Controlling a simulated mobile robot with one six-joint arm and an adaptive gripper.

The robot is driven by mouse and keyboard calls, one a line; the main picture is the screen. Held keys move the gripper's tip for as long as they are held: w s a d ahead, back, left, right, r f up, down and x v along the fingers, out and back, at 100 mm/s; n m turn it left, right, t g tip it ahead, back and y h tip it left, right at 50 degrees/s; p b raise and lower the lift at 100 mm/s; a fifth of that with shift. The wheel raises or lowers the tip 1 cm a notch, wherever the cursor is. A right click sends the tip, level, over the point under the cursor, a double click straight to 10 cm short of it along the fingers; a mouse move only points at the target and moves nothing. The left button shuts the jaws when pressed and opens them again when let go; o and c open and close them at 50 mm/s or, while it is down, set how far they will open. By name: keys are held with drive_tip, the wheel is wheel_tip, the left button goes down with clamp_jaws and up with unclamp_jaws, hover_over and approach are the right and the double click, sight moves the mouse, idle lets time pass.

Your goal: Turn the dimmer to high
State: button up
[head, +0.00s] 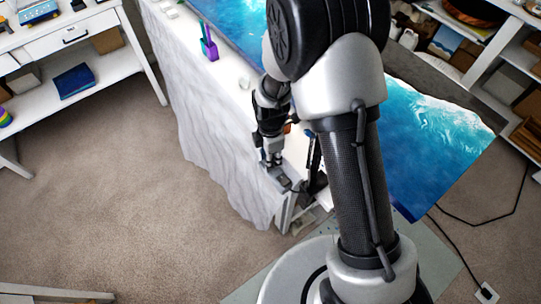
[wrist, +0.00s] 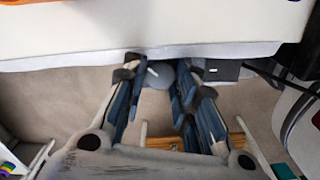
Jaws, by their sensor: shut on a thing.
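The dimmer knob (wrist: 159,75) is a grey round disc with a white mark, at the edge of the white table in the wrist view. In the head view my gripper (head: 275,164) is low at the near end of the draped table; I cannot make out the knob there, and my arm hides part of that area.
White shelves stand at left (head: 75,50) and upper right. A black cable (head: 470,222) lies on the right floor. Carpet at left is clear.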

drive_tip(key=o, duration=1.1)
